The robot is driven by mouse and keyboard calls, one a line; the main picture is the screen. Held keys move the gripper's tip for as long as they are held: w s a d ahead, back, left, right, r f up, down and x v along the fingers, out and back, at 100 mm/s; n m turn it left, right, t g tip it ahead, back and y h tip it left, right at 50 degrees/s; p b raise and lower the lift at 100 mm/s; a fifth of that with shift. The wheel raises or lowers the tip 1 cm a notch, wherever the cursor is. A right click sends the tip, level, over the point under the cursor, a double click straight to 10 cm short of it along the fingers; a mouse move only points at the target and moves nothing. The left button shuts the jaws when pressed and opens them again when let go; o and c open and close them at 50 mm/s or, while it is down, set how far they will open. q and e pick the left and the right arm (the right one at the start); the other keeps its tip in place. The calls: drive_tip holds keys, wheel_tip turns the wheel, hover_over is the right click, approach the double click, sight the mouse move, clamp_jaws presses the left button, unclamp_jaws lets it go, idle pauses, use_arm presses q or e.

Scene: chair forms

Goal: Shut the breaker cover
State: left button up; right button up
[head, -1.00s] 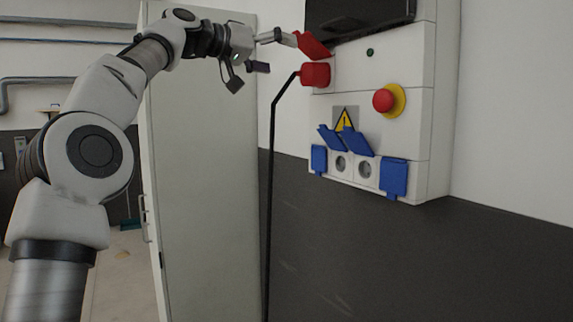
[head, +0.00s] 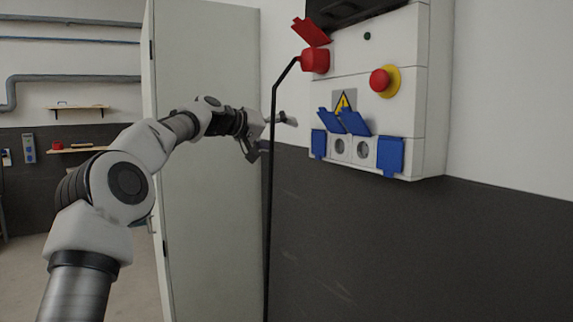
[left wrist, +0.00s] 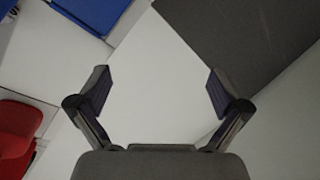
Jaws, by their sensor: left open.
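The breaker cover (head: 355,12) is a dark panel at the top of the white wall box (head: 390,50), cut off by the upper edge of the head view. Whether it is open or shut cannot be told. My left gripper (head: 272,137) is open and empty, below and left of the box, near the black cable. In the left wrist view my open fingers (left wrist: 158,90) have nothing between them. The box's white surface shows there too, with blue flaps (left wrist: 92,12) at the top and a red part (left wrist: 18,130) at the left. My right gripper is not in view.
A red plug (head: 315,61) with a raised red lid (head: 311,32) and hanging black cable (head: 270,200) is on the box's left side. A red emergency button (head: 380,80) and blue socket flaps (head: 390,156) stick out. A tall cabinet (head: 210,220) stands left.

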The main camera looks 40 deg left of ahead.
use_arm(q)
wheel_tip(320, 180, down, 7)
drive_tip(key=w, duration=0.2)
drive_tip(key=shift+w+d+n+g+y, duration=0.2)
drive_tip(key=shift+n+g+y, duration=0.1)
drive_tip(key=shift+n+g, duration=0.1)
drive_tip(key=shift+r, duration=0.1)
